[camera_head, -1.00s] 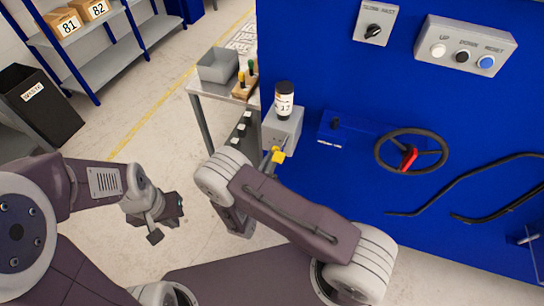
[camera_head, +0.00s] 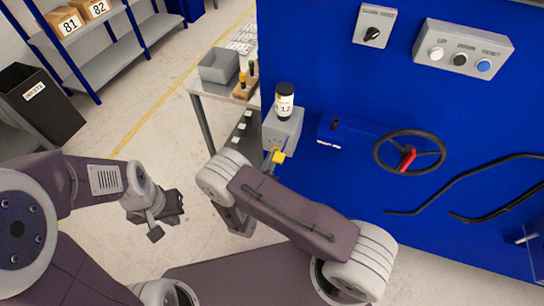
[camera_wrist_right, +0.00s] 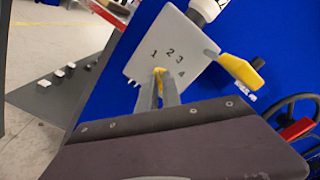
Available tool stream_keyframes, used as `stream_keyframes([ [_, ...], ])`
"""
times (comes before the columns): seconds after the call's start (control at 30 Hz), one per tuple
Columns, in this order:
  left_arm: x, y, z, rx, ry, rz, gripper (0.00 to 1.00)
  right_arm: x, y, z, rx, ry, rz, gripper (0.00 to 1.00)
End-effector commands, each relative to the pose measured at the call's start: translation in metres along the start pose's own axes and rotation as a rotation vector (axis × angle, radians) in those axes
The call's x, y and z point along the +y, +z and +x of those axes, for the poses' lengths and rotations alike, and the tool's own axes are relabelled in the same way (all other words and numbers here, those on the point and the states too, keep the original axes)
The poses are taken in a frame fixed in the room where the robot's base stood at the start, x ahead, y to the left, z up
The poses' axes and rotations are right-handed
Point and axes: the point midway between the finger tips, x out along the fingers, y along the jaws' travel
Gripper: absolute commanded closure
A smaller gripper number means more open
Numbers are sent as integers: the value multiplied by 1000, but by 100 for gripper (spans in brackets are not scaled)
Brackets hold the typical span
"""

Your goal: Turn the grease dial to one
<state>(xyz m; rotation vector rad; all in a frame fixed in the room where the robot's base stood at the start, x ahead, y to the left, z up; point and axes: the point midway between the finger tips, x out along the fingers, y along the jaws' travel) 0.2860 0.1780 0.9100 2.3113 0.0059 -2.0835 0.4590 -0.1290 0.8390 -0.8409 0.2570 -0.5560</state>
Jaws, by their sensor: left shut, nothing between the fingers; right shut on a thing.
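The grease unit is a grey box (camera_head: 283,130) on the blue machine's left edge, with a white bottle (camera_head: 284,101) on top. In the right wrist view the box's grey face (camera_wrist_right: 140,62) carries the numbers 1 to 4 in an arc. My right gripper (camera_wrist_right: 161,76) is shut on the small yellow dial (camera_wrist_right: 159,71) below the numbers. The fingers hide most of it, so I cannot tell its setting. A separate yellow lever (camera_wrist_right: 240,70) sticks out beside the face. My left gripper (camera_head: 160,222) is shut and empty, over the floor at left.
A side table with a grey bin (camera_head: 219,66) and a tool block (camera_head: 245,85) stands behind the box. A handwheel (camera_head: 410,153), a button panel (camera_head: 463,48) and black hoses are on the blue machine.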

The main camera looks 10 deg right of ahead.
Motion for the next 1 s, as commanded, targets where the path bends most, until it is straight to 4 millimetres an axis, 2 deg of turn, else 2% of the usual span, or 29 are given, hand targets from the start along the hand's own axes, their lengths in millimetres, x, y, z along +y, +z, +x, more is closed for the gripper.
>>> stream_keyframes([
  [0.4,0,0,-4,0,0,0,100,0,0,0,1,0,-173,100],
  [0.93,0,0,-4,0,0,0,100,0,0,0,1,0,-198,100],
  [1.0,0,0,-4,0,0,0,100,0,0,0,1,0,-197,75],
])
